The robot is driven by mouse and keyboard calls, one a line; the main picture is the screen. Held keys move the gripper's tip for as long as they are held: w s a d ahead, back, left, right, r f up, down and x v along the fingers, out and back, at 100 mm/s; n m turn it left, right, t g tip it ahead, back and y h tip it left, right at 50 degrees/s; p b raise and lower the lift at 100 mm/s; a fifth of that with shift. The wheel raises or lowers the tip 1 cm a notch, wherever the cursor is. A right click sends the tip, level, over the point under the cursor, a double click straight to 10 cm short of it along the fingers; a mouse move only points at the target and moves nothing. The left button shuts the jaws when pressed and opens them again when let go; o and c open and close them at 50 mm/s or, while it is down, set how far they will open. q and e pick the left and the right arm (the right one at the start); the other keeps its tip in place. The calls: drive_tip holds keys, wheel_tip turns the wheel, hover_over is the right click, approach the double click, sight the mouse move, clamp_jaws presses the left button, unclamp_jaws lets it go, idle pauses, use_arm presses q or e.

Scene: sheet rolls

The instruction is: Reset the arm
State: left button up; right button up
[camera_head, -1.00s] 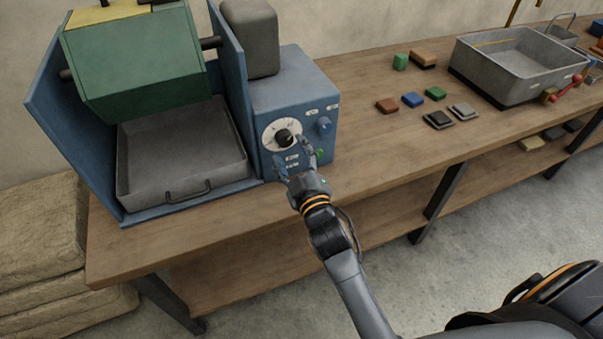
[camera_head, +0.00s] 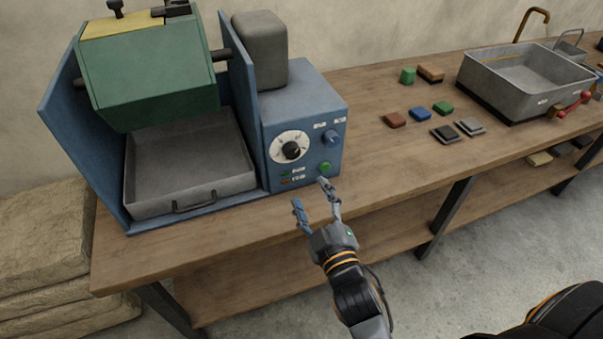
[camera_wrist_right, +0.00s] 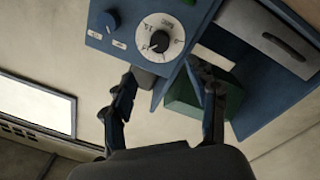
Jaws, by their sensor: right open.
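My right gripper (camera_head: 317,203) is open and empty in front of the blue machine's control box (camera_head: 306,118). Its two fingers stand apart, below the dial, near the front edge of the bench. It is clear of the black dial knob (camera_head: 291,151), which sits on a white scale. The right fingertip shows close to the green button (camera_head: 324,168), and I cannot tell whether they touch. In the right wrist view the open fingers (camera_wrist_right: 165,98) frame the lower part of the view, with the dial knob (camera_wrist_right: 160,41) beyond them. My left gripper is in no view.
The machine has a green drum (camera_head: 153,75) above a grey tray (camera_head: 188,168). Several coloured blocks (camera_head: 420,114) lie on the wooden bench (camera_head: 385,165), left of a grey metal basin (camera_head: 520,80). Stacked sacks (camera_head: 45,235) stand at the left.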

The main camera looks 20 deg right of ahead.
drive_tip(key=s+a+f+g+y, duration=0.1)
drive_tip(key=a+f+g, duration=0.15)
drive_tip(key=f, duration=0.85)
drive_tip(key=s+a+f+g+y, duration=0.1)
drive_tip(key=f+g, duration=0.2)
drive_tip(key=f, duration=0.8)
drive_tip(key=s+f+m+g, duration=0.15)
drive_tip(key=s+f, duration=0.25)
drive_tip(key=f, duration=0.4)
drive_tip(key=s+f+m+g, duration=0.1)
drive_tip(key=s+f+g, duration=0.1)
drive_tip(key=s+f, duration=0.5)
drive_tip(key=s+d+f+m+g, duration=0.1)
drive_tip(key=s+d+f+g, duration=0.3)
drive_tip(key=s+f, duration=0.6)
drive_tip(key=s+d+f+m+g+h, duration=0.1)
drive_tip(key=s+d+f+g, duration=0.3)
drive_tip(key=s+f, duration=0.6)
drive_tip(key=s+d+m, duration=0.1)
drive_tip(key=s+d, duration=0.1)
drive_tip(key=s, duration=0.3)
drive_tip(key=shift+s+h, duration=0.3)
